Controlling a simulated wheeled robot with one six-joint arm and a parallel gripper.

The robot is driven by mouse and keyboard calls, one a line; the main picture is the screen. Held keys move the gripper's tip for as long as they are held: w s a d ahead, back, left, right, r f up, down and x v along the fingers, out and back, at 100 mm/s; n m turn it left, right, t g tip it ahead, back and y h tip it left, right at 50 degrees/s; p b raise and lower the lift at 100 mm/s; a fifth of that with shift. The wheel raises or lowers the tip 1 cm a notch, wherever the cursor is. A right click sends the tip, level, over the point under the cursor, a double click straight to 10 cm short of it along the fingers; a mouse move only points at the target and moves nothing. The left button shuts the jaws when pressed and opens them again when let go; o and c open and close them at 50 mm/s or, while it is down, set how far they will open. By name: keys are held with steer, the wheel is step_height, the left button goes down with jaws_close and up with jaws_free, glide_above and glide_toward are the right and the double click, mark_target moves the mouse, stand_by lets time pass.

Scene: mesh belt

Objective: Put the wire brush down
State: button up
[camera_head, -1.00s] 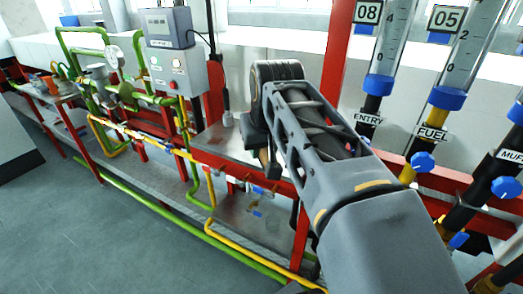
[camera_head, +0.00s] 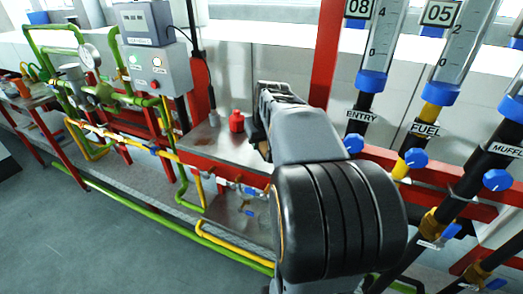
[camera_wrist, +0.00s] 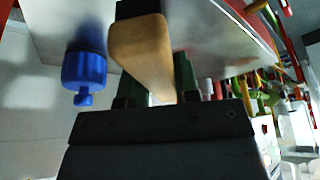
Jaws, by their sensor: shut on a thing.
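In the wrist view, my gripper (camera_wrist: 158,84) is shut on the wire brush (camera_wrist: 142,45). Its pale wooden handle sits between the two greenish fingers, and a dark part shows at its far end; no bristles can be made out. The steel tabletop (camera_wrist: 215,30) lies close beyond the brush, and I cannot tell whether they touch.
A blue capped object (camera_wrist: 85,70) is close left of the brush in the wrist view. A grey control box (camera_head: 155,68) is left; gauge tubes (camera_head: 380,45) and blue valve knobs stand right.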

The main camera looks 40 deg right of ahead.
mark_target(261, 158)
steer(key=x, duration=0.3)
steer(key=shift+s+d+f, duration=0.2)
steer(key=shift+f, duration=0.5)
steer(key=shift+f, duration=0.1)
steer(key=shift+f+b, duration=0.15)
steer(key=shift+b, duration=0.25)
steer(key=o, duration=0.8)
steer(key=shift+s, duration=0.15)
steer(key=shift+o, duration=0.5)
steer(key=shift+a+f, duration=0.1)
